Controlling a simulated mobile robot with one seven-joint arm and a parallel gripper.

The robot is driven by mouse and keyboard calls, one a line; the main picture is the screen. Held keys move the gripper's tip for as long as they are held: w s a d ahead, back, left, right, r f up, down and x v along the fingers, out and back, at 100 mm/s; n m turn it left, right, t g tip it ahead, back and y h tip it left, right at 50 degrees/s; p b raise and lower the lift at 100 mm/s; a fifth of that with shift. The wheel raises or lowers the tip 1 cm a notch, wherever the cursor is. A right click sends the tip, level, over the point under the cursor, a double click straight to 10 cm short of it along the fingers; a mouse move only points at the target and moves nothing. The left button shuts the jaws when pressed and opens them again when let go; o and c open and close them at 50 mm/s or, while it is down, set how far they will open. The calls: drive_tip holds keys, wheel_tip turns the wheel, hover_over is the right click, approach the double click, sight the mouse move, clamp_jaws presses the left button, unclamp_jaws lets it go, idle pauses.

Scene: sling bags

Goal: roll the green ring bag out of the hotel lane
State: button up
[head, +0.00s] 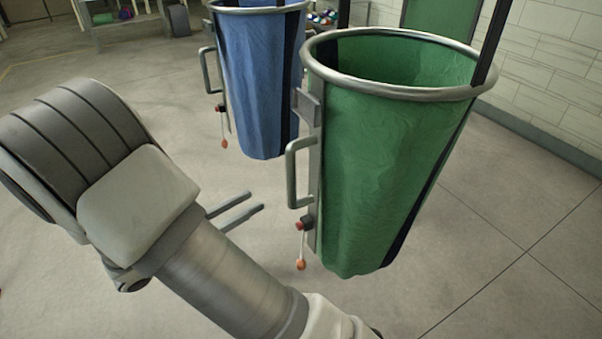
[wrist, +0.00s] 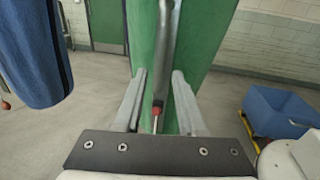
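The green ring bag (head: 390,160) hangs from a round metal ring (head: 330,85), right of centre in the head view. It also fills the middle of the wrist view (wrist: 143,40). A grey upright handle (head: 291,175) is on its left side. Below the handle are a red knob (head: 299,226) and an orange pull (head: 300,265). My gripper (head: 257,201) is open and empty, with its fingers pointing at the handle. The fingertips are a short way left of it in the head view. In the wrist view the handle (wrist: 166,45) lies between the spread fingers (wrist: 158,76).
A blue ring bag (head: 262,80) hangs just behind and left of the green one. A blue bin (wrist: 283,112) on a yellow base stands at the right in the wrist view. A pale block wall (head: 550,60) is behind at right. Bare floor (head: 530,285) lies right of the green bag.

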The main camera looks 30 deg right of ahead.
drive_tip(key=x, duration=1.5)
clamp_jaws()
idle(0.9)
